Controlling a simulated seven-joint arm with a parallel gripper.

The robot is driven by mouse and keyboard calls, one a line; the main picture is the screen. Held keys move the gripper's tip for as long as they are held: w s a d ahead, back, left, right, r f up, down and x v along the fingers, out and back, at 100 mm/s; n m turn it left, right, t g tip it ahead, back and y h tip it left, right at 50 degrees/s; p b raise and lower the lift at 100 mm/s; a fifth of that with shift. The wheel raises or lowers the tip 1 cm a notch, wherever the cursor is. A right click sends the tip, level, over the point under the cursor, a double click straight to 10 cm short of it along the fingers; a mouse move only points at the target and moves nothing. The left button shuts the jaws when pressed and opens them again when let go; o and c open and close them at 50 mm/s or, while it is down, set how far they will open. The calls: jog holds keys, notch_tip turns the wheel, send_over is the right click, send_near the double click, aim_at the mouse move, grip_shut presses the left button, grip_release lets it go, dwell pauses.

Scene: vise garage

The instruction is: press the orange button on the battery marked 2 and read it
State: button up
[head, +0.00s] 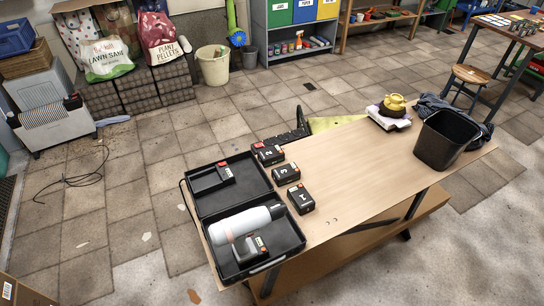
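The battery marked 2 (269,154) is a black block with a white figure on top. It stands on the wooden table (350,165) near its far left edge, with a small red-orange patch at its upper left corner. Any reading on it is too small to tell. A second black battery (286,173), its figure looking like 3 or 5, stands just in front of it. The battery marked 1 (301,199) stands closest to the case. My gripper is not in view.
An open black case (292,238) lies at the table's near left, with a white bottle (240,223) and a dark device (249,250) inside. A black bin (443,139) and a yellow item (395,104) on a white pad stand at the right. The table's middle is clear.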

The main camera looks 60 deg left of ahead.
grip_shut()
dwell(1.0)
